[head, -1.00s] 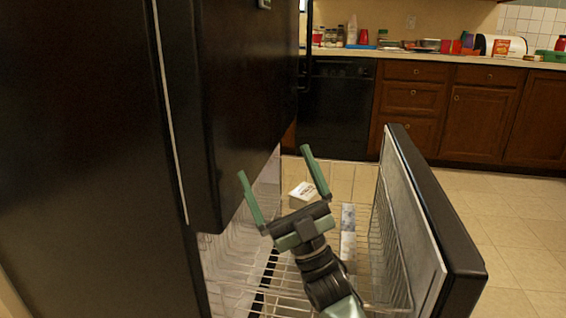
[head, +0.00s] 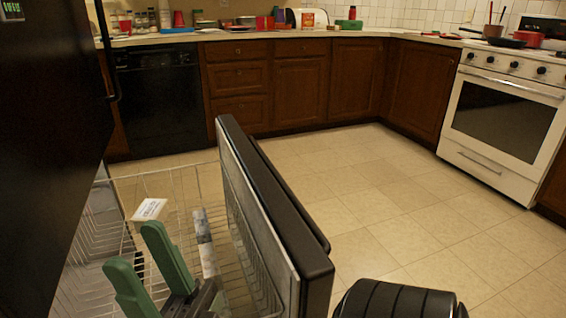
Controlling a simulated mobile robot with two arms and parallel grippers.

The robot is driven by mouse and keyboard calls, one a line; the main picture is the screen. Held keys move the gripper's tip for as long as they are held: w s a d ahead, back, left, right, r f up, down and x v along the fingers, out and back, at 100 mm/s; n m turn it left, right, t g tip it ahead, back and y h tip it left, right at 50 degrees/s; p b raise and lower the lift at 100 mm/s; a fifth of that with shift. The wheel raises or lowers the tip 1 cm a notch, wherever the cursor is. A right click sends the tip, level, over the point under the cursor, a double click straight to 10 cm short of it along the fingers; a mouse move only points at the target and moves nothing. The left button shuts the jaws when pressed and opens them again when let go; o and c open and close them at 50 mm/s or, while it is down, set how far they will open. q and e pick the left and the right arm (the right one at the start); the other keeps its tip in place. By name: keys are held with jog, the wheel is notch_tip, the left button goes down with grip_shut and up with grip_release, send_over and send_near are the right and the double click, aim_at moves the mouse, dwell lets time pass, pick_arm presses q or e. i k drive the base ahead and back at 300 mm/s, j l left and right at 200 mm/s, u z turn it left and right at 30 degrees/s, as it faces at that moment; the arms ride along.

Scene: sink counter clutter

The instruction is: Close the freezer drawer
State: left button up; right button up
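The freezer drawer stands pulled out from the black fridge (head: 45,150) at the left of the head view. Its thick black front panel (head: 285,215) has a grey inner face, and its white wire basket (head: 95,225) is behind it. My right gripper (head: 134,247) is over the basket, on the inner side of the front panel. Its two green fingers are apart with nothing visible between them. They appear clear of the panel. My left gripper is not in view.
A white package (head: 149,209) and a long greyish package (head: 205,240) lie in the basket. Tiled floor (head: 400,205) is open right of the drawer. Brown cabinets (head: 300,90), a black dishwasher (head: 160,100) and a white oven (head: 505,110) line the back.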

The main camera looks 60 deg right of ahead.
aim_at(289, 271)
jog(key=k+l+z, duration=0.3)
jog(key=l, duration=0.3)
jog(key=k+l+z, duration=0.1)
jog(key=l, duration=0.25)
jog(key=k+l+z, duration=0.15)
jog(key=l+z, duration=0.1)
jog(key=l, duration=0.3)
jog(key=i+l+z, duration=0.1)
jog(key=l, duration=0.25)
jog(key=i+j, duration=0.1)
jog(key=j, duration=0.8)
